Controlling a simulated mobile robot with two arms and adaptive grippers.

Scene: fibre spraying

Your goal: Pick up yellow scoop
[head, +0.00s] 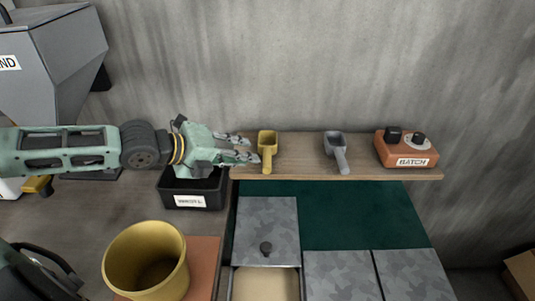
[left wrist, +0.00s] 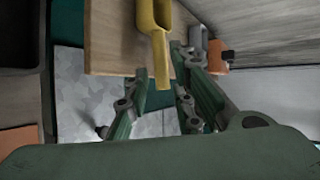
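The yellow scoop (head: 267,142) rests on the wooden shelf (head: 300,155), its handle pointing toward the shelf's front edge. My left gripper (head: 253,149) reaches in from the left with its fingers apart, and its tips are just left of the scoop. In the left wrist view the scoop (left wrist: 161,55) shows its handle running down between the two open fingers of my left gripper (left wrist: 159,66). I cannot tell whether a finger touches it. My right gripper is not in view.
A grey scoop (head: 336,148) and an orange box labelled BATCH (head: 405,152) stand farther right on the shelf. A black labelled bin (head: 193,193) sits below my left gripper. A yellow bucket (head: 147,255) is at the lower left. A concrete wall rises behind the shelf.

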